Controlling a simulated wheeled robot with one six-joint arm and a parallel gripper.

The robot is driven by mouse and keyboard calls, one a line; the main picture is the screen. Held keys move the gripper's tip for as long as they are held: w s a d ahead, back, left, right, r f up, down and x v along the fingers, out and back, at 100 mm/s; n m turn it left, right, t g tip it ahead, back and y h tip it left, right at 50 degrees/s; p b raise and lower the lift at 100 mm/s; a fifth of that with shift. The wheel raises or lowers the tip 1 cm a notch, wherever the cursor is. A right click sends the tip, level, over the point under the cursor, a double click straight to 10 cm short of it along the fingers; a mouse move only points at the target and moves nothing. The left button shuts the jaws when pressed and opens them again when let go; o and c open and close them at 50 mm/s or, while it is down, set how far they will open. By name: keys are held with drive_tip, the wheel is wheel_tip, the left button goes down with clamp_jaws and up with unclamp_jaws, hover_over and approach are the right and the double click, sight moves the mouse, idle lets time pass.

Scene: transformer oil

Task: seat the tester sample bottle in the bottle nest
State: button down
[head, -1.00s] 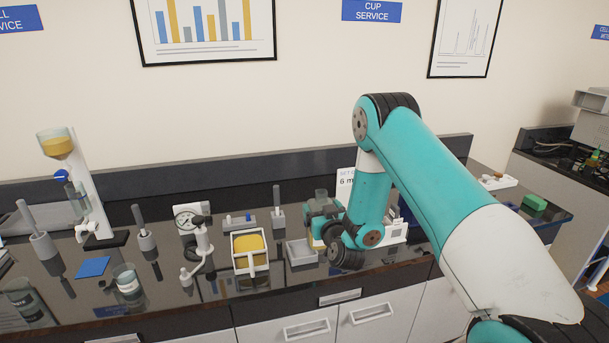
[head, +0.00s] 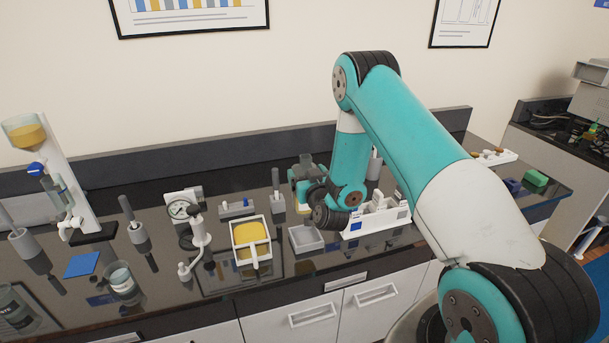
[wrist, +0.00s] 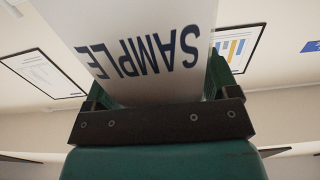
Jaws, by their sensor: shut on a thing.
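My gripper (head: 306,174) is raised above the back of the counter, right of centre in the head view. It is shut on the sample bottle (wrist: 150,45), whose white side with the word SAMPLE, upside down, fills the middle of the wrist view between the fingers. In the head view the bottle is mostly hidden by the gripper and my arm. I cannot make out the bottle nest for certain. A white rack (head: 376,222) with several slots stands just right of and below my gripper, partly behind my arm.
A small grey tray (head: 306,241) lies in front of my gripper. A green block (head: 536,178) is at the far right.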

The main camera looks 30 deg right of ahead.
wheel_tip(320, 180, down, 10)
drive_tip(key=b, duration=0.9)
drive_tip(key=shift+s, duration=0.1)
drive_tip(key=shift+f+b, duration=1.7)
drive_tip(key=shift+b, duration=0.25)
idle(1.5)
drive_tip(key=shift+c, duration=0.3)
unclamp_jaws()
drive_tip(key=shift+o, duration=0.3)
drive_tip(key=shift+a, duration=0.1)
